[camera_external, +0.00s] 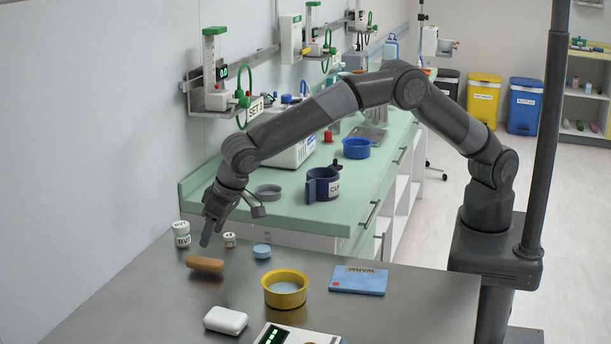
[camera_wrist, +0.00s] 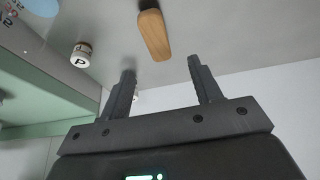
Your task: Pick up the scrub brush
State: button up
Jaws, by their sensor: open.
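The scrub brush appears to be the brown, wood-coloured oblong (camera_external: 205,264) lying on the grey metal table near its left side. No bristles can be made out. In the wrist view, the brush (camera_wrist: 154,33) lies beyond the fingertips, roughly in line with the gap between them. My gripper (camera_external: 206,240) hangs from the arm just above and behind the brush, pointing downward. In the wrist view, my gripper (camera_wrist: 161,68) has its two fingers spread apart with nothing between them. The brush is not between the fingers.
A small white jar (camera_external: 230,240), a larger white jar (camera_external: 181,234) and a light blue round item (camera_external: 262,251) stand close to the brush. A yellow bowl (camera_external: 285,290), white soap-like block (camera_external: 225,320) and blue pad (camera_external: 358,280) occupy the table. A green counter (camera_external: 300,217) stands behind.

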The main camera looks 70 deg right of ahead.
aim_at(204, 260)
jog(key=x, duration=0.3)
jog(key=shift+f, duration=0.2)
jog(key=x, duration=0.5)
jog(key=shift+s+d+f, duration=0.1)
jog(key=shift+s+f, duration=0.05)
jog(key=c, duration=1.1)
